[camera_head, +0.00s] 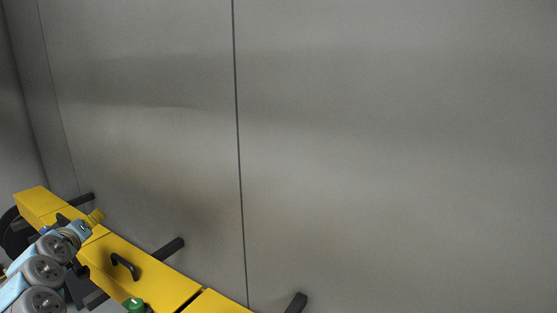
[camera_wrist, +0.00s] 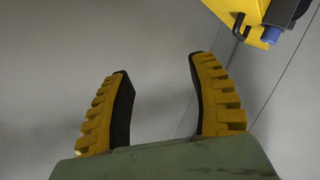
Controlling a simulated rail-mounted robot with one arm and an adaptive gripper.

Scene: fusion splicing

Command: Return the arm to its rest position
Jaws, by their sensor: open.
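My gripper (camera_wrist: 158,64) is open in the wrist view. Its two yellow ribbed fingers with black inner pads stand apart, with nothing between them. Behind them is plain grey surface. In the head view, my arm's grey and light-blue links show at the lower left, and my gripper (camera_head: 97,215) is small there, in front of a long yellow beam (camera_head: 150,277). I cannot tell how far it is from the beam.
Black bars (camera_head: 168,248) stick out from the yellow beam towards large grey wall panels (camera_head: 390,150). A black handle (camera_head: 124,266) and a green part (camera_head: 133,305) are on or beside it. The wrist view shows a yellow part (camera_wrist: 240,14) and a blue cylinder (camera_wrist: 271,35) at upper right.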

